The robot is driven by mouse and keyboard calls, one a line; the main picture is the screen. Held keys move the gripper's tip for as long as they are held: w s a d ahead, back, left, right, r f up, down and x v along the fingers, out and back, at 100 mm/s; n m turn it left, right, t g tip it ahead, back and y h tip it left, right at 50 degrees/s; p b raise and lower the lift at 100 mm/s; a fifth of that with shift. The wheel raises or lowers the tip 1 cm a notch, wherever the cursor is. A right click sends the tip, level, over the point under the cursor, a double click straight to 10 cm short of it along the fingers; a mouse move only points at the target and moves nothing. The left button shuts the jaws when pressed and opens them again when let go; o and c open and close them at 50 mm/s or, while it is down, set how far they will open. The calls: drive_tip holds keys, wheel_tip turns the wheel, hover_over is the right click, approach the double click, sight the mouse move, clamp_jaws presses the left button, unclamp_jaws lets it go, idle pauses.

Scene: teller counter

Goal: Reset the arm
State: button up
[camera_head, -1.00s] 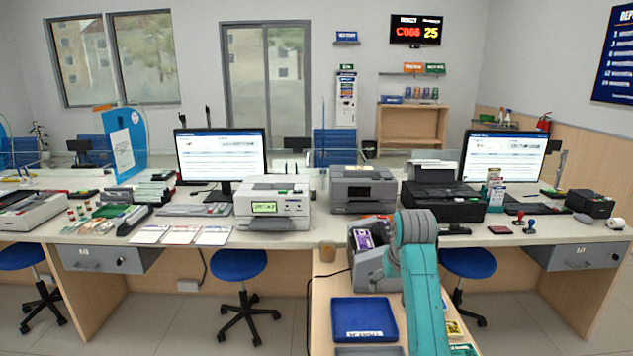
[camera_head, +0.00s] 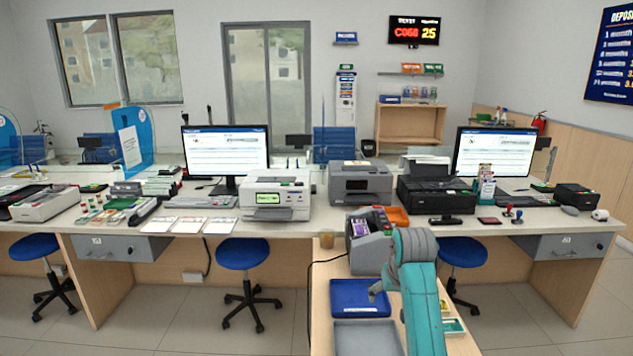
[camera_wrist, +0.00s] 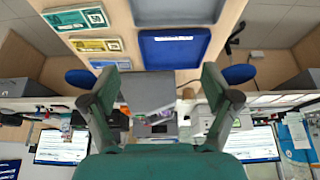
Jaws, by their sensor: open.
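My teal arm reaches up at the lower right of the head view, over the side table. My gripper (camera_head: 378,290) shows only in part there, a grey piece left of the arm near the blue tray (camera_head: 345,297). In the wrist view, my gripper (camera_wrist: 158,80) has its two dark fingers spread wide, with nothing held between them. A grey machine (camera_wrist: 185,98) shows beyond and between the fingers; I cannot tell its distance from them. The picture there appears upside down.
The side table holds a grey counting machine (camera_head: 366,252), a grey tray (camera_head: 366,338) and banknote bundles (camera_head: 453,326). A brown cup (camera_head: 327,240) stands at the counter edge. Printers (camera_head: 277,198) and monitors (camera_head: 226,152) line the counter. Blue stools (camera_head: 242,252) stand below.

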drive_tip(key=s+f+t, duration=0.2)
drive_tip(key=s+f, duration=0.6)
drive_tip(key=f, duration=0.4)
drive_tip(key=s+f+t, duration=0.1)
drive_tip(key=s+f, duration=0.7)
drive_tip(key=f, duration=0.5)
drive_tip(key=s+f+t, duration=0.2)
drive_tip(key=s+f, duration=0.2)
drive_tip(key=s, duration=0.7)
drive_tip(key=s+r+t, duration=0.1)
drive_tip(key=s+r, duration=0.2)
drive_tip(key=s, duration=0.6)
drive_tip(key=s+r+t, duration=0.1)
drive_tip(key=s+r, duration=0.2)
drive_tip(key=s, duration=0.7)
drive_tip(key=s+r+t, duration=0.2)
drive_tip(key=s+r, duration=0.2)
drive_tip(key=s, duration=0.5)
drive_tip(key=s+r+t, duration=0.1)
drive_tip(key=s+r, duration=0.5)
drive_tip(key=r, duration=0.2)
drive_tip(key=shift+s+r, duration=0.4)
